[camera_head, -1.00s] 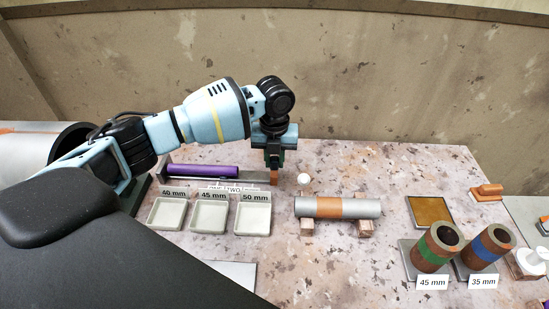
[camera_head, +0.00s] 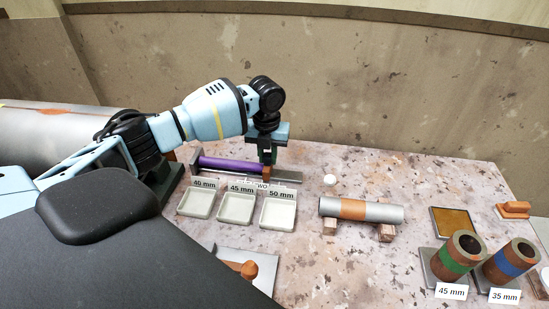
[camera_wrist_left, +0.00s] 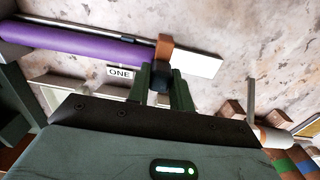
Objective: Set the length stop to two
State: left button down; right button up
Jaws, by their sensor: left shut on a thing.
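The length stop (camera_head: 267,171) is an orange-brown block on a grey rail (camera_head: 288,177); it also shows in the wrist view (camera_wrist_left: 165,47). A purple rod (camera_head: 225,166) lies along the rail, its right end at or very near the stop. My left gripper (camera_head: 267,157) comes down from above, its green fingers (camera_wrist_left: 161,85) shut on the stop's dark knob (camera_wrist_left: 160,77). A label reading ONE (camera_wrist_left: 119,72) shows left of the fingers in the wrist view. In the head view the scale labels are partly hidden by the tray signs. My right gripper is not in view.
Trays marked 40 mm (camera_head: 197,204), 45 mm (camera_head: 236,208) and 50 mm (camera_head: 278,214) stand in front of the rail. A grey pipe with an orange band (camera_head: 355,209) rests on blocks to the right. Green-banded (camera_head: 452,256) and blue-banded (camera_head: 509,262) sleeves stand front right.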

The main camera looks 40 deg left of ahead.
aim_at(268, 154)
pick_arm(q)
jog(key=c, duration=1.2)
grip_release()
jog(key=shift+c, duration=0.2)
jog(key=shift+r, duration=3.9)
